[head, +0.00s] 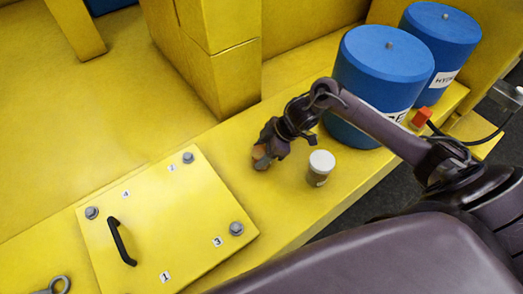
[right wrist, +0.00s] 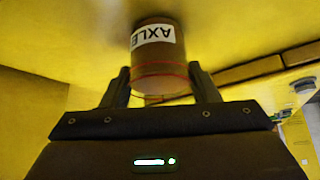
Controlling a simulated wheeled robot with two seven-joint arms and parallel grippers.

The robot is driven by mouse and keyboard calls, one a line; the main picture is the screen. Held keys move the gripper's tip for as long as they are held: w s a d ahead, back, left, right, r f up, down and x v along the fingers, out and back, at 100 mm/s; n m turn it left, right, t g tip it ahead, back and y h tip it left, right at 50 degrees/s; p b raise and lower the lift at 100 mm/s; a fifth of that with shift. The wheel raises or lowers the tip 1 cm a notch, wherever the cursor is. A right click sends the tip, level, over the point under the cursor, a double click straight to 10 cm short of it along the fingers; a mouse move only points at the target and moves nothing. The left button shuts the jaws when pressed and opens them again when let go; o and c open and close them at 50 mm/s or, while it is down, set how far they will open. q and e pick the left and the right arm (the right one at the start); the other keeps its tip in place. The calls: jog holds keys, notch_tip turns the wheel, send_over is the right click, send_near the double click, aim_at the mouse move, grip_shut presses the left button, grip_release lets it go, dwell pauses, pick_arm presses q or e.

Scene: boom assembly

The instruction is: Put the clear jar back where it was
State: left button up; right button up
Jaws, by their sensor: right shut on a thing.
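My right gripper (head: 265,152) is low over the yellow ledge and shut on a jar. In the right wrist view this jar (right wrist: 157,62) is between the two fingers (right wrist: 163,88); it looks brown, with a white AXLE label upside down in the picture and a see-through band near the fingers. In the head view only a small brown-orange part of it (head: 260,154) shows past the gripper. I cannot tell whether it touches the ledge. A second jar (head: 319,170) with a white lid and brownish body stands upright on the ledge, right of the gripper. My left gripper is not in view.
A yellow hatch plate (head: 160,225) with bolts and a black handle (head: 120,242) lies left of the gripper. Two blue drums (head: 385,70) (head: 440,45) stand behind the arm. A yellow post (head: 225,75) rises behind. A red-orange object (head: 421,118) is near the drums.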

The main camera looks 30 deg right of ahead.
jog(key=shift+f, duration=0.1)
jog(key=o, duration=1.2)
jog(key=b+v, duration=0.3)
jog(key=v, duration=0.9)
